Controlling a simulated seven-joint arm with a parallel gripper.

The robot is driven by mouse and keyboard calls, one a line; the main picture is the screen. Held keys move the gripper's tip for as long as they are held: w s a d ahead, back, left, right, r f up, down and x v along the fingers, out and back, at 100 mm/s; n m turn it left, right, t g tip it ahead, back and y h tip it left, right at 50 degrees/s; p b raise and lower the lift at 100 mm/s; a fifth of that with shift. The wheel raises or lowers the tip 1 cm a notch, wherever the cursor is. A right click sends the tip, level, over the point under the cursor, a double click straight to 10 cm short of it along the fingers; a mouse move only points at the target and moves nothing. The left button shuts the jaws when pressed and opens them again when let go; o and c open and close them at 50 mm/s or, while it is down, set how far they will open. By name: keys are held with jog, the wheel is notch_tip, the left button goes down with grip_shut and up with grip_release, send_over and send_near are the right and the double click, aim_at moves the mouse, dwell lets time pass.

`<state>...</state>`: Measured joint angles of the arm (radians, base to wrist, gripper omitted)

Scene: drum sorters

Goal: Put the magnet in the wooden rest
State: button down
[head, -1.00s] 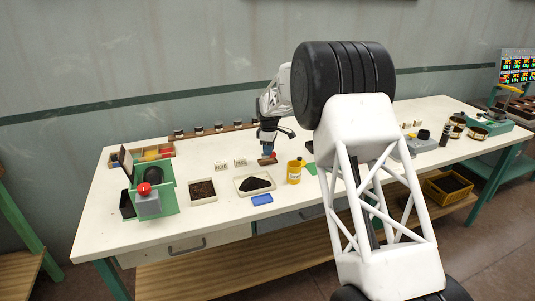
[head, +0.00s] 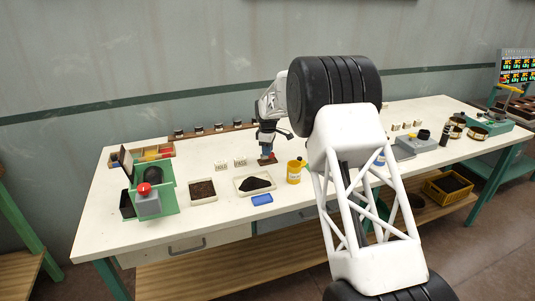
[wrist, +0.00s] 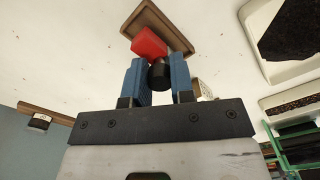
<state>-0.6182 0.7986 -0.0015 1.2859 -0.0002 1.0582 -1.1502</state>
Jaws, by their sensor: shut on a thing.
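The magnet, with a red part (wrist: 149,43) and a dark round part (wrist: 160,74), is between the blue fingers of my gripper (wrist: 158,82) in the wrist view. My gripper is shut on it. The wooden rest (wrist: 184,42), a brown rimmed piece, lies just beyond the magnet, and the red part overlaps it in this view. I cannot tell whether they touch. In the head view my gripper (head: 267,151) is low over the wooden rest (head: 269,162); the magnet is too small to make out clearly there.
A white tray of dark grains (head: 241,181) and a yellow bottle (head: 294,172) stand near my gripper. Small white label cards (head: 240,162) are left of it. A wooden rail with dark cups (head: 217,127) runs behind. A blue block (head: 262,199) lies in front.

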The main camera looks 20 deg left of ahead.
jog(key=shift+f, duration=0.85)
jog(key=shift+f, duration=0.1)
jog(key=c, duration=1)
grip_release()
notch_tip(320, 180, up, 12)
jog(key=shift+r, duration=0.1)
